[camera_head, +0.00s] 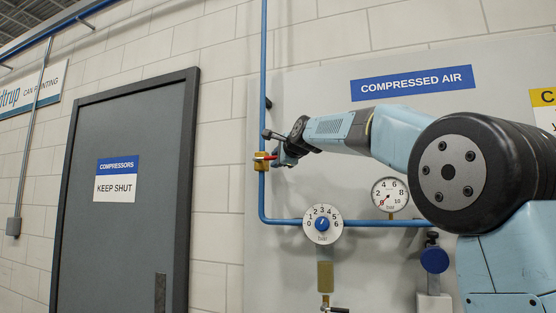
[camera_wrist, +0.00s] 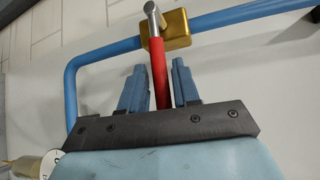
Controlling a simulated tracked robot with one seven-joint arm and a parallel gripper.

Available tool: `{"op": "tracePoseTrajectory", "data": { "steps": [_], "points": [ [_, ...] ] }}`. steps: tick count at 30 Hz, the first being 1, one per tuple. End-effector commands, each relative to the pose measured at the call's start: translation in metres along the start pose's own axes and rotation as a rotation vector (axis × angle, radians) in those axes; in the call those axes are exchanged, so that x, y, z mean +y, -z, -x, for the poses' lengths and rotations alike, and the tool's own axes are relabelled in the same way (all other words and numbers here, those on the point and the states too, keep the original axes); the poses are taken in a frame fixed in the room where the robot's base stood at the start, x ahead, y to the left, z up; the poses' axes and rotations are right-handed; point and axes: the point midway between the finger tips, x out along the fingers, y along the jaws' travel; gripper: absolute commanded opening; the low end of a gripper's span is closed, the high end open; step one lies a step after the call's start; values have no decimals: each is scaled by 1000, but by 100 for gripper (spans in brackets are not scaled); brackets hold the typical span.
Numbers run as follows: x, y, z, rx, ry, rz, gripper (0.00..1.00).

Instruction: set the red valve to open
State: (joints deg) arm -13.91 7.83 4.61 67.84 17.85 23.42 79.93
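The red valve has a brass body (camera_wrist: 177,29) on the blue pipe and a red lever (camera_wrist: 160,58) with a bare metal end. The lever stands across the pipe in the wrist view. In the head view the brass body (camera_head: 262,167) is on the vertical pipe, and the red lever (camera_head: 265,157) lies roughly level, partly hidden by my gripper (camera_head: 280,157). My gripper also shows in the wrist view (camera_wrist: 160,75). Its two blue fingers are apart, one on each side of the lever, with narrow gaps visible. I cannot tell whether either finger touches it.
The blue pipe (camera_head: 263,75) runs down the wall panel and turns right below the valve. A regulator dial (camera_head: 322,225) and a pressure gauge (camera_head: 390,195) are lower right. A blue round knob (camera_head: 434,260) is farther right. A grey door (camera_head: 135,215) stands left.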

Motion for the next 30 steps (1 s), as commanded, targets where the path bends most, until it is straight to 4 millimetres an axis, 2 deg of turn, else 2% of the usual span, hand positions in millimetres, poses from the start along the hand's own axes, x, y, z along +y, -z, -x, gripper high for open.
{"op": "tracePoseTrajectory", "data": {
  "steps": [1, 9, 30],
  "points": [
    [0, 0, 0, 0, 0, 0, 26],
    [0, 0, 0, 0, -1, 0, 0],
    [-1, 8, 4, 16, -19, 16, 0]
  ]
}}
